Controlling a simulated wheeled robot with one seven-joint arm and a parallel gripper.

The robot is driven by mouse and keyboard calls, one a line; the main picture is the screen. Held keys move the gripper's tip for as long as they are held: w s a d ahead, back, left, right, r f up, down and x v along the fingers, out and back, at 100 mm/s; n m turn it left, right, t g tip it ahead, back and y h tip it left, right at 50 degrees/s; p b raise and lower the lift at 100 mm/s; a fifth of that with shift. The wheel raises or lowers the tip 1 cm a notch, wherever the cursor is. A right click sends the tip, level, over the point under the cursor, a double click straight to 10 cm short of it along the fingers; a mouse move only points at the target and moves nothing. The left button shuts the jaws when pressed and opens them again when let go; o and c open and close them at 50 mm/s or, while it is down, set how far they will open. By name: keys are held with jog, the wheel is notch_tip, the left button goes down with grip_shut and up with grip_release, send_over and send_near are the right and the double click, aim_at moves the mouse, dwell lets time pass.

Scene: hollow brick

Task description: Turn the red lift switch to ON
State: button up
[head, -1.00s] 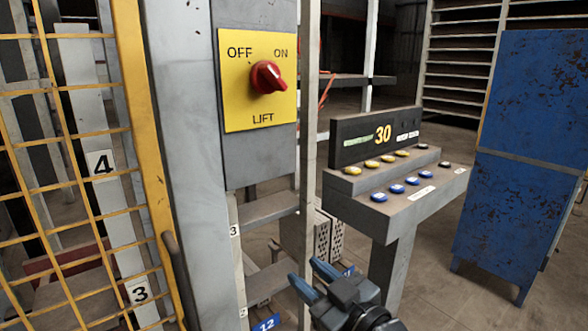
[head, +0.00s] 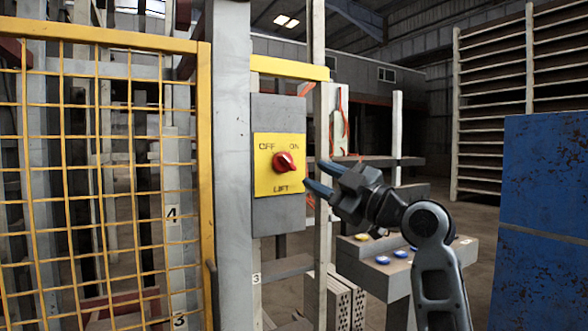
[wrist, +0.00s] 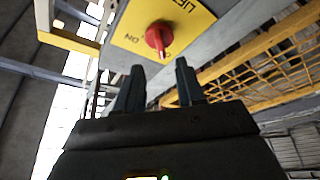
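The red lift switch (head: 284,162) is a rotary knob on a yellow plate (head: 266,185) marked OFF at upper left, ON at upper right and LIFT below. The plate is on a grey box (head: 278,222). I cannot clearly tell which mark the knob's grip points at. My gripper (head: 313,176) is open and empty, just right of the plate, its fingers pointing left toward it. In the wrist view the knob (wrist: 159,38) shows beyond the gap between the two fingertips (wrist: 160,68), apart from them, with the lettering upside down.
A yellow mesh gate (head: 205,150) and a grey post (head: 232,160) stand left of the box. A button console (head: 455,250) is below and behind my arm. A blue cabinet (head: 545,200) stands at the right.

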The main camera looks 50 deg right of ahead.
aim_at(291, 164)
jog(key=p+x, duration=0.1)
jog(key=x, duration=0.6)
jog(key=shift+w+p, duration=0.3)
jog(key=shift+c, duration=0.3)
grip_shut()
